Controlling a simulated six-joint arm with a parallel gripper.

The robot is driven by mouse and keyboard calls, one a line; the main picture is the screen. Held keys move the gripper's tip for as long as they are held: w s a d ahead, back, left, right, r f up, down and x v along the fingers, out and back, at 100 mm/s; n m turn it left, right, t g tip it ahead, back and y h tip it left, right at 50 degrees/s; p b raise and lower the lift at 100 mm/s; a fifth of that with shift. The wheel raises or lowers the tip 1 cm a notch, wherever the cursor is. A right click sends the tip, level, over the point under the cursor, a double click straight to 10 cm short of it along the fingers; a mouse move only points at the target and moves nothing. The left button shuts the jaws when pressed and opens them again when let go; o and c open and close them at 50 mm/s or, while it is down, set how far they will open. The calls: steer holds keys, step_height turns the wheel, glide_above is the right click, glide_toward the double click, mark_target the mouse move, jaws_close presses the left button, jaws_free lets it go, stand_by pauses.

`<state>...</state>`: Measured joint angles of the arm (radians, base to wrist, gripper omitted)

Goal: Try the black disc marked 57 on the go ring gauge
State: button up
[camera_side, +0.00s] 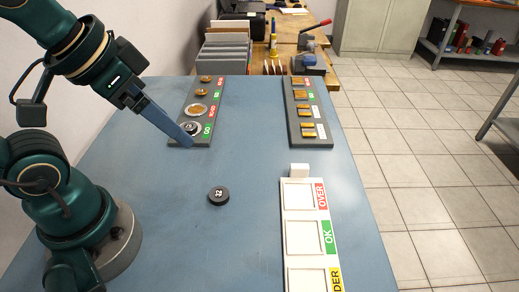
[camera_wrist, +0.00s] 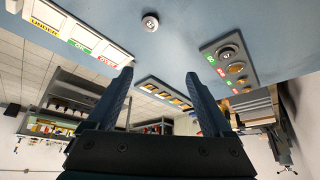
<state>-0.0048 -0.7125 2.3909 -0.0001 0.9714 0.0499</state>
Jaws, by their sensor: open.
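My gripper (camera_side: 188,142) is open, its fingertips beside the near end of the left gauge board (camera_side: 174,142). In the wrist view my gripper's two fingers (camera_wrist: 159,73) stand apart with nothing between them. A black disc (camera_side: 191,127) with a white mark sits at the ring beside the nearest green GO label (camera_side: 207,130). It also shows as a dark disc in the wrist view (camera_wrist: 228,52); I cannot tell how deep it sits, and its number is unreadable. Another black disc (camera_side: 218,195) with a white number, not clearly legible, lies flat on the blue table; it also shows in the wrist view (camera_wrist: 150,23).
Beyond GO on that board are a brass-coloured NO-GO ring (camera_side: 196,110) and smaller gauges. A second gauge board (camera_side: 293,128) stands at right. A white tray (camera_side: 284,235) labelled OVER, OK and UNDER is front right, with a white block (camera_side: 299,170) behind. The table's middle is mostly clear.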

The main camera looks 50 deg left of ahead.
steer(key=shift+s+f+n, duration=0.15)
steer(key=shift+s+f, duration=0.05)
steer(key=shift+f, duration=0.3)
steer(key=shift+s+f+n, duration=0.15)
steer(key=shift+f, duration=0.3)
